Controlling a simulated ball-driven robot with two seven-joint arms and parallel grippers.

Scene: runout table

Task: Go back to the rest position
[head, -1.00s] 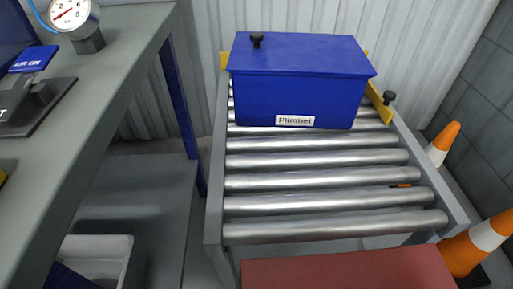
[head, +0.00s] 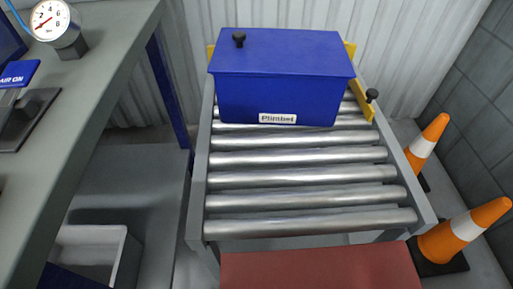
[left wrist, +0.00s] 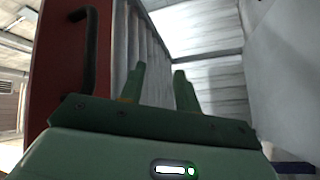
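My left gripper (left wrist: 160,88) shows in the left wrist view, with its two green fingers apart and nothing between them. It points toward pale ribbed and panelled surfaces and touches nothing that I can see. Neither gripper shows in the head view. A blue lidded box (head: 280,88) with a "Plimbet" label sits at the far end of the roller table (head: 300,178), against the yellow stop. Its lid is closed and has a black knob.
A dark red panel (head: 320,270) is at the near end of the rollers; a red surface with a dark handle (left wrist: 88,50) shows in the wrist view. Two orange cones (head: 428,140) (head: 465,232) stand at right. A grey bench (head: 95,80) with a gauge (head: 55,22) is at left, above a white bin (head: 95,250).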

